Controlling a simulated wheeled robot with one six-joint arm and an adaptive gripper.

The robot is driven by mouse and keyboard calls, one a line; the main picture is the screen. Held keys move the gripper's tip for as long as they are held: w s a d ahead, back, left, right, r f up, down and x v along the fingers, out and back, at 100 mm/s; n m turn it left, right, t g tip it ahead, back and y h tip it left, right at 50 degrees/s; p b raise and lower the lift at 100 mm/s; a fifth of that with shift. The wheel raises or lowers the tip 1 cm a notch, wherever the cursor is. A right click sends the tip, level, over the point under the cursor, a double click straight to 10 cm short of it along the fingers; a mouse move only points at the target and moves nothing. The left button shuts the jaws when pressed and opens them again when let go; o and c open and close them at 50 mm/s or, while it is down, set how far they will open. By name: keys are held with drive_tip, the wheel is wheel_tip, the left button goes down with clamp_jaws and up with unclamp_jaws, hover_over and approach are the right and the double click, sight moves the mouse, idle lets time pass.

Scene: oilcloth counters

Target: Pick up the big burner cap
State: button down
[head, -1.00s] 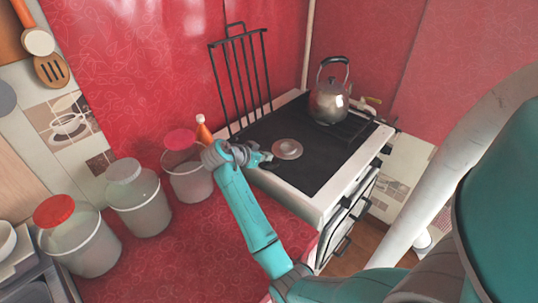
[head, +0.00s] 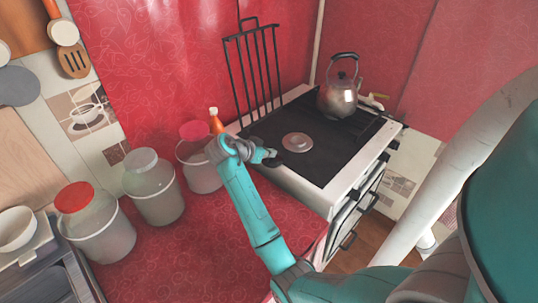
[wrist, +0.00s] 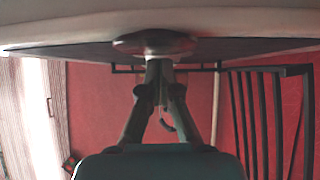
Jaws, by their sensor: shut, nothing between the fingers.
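The big burner cap (head: 297,142) is a round, flat, greyish disc with a raised middle, lying on the dark top of the stove (head: 330,160). In the wrist view the burner cap (wrist: 155,43) shows edge-on, just beyond the fingertips. My gripper (head: 272,157) is low at the stove's near left edge, a short way left of and nearer than the cap. In the wrist view my gripper (wrist: 160,68) has its fingers together with nothing between them. The tips overlap the cap's lower outline there; I cannot tell whether they touch it.
A metal kettle (head: 338,98) stands at the stove's back right. A black grate (head: 256,70) stands upright along the back left. An orange bottle (head: 215,122) and several lidded jars (head: 152,190) line the red counter (head: 190,240) left of my arm. The stove's front middle is clear.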

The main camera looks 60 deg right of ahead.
drive_tip(key=w+a, duration=0.3)
drive_tip(key=a, duration=0.8)
drive_tip(key=shift+w+a+r, duration=0.15)
drive_tip(key=shift+a, duration=0.05)
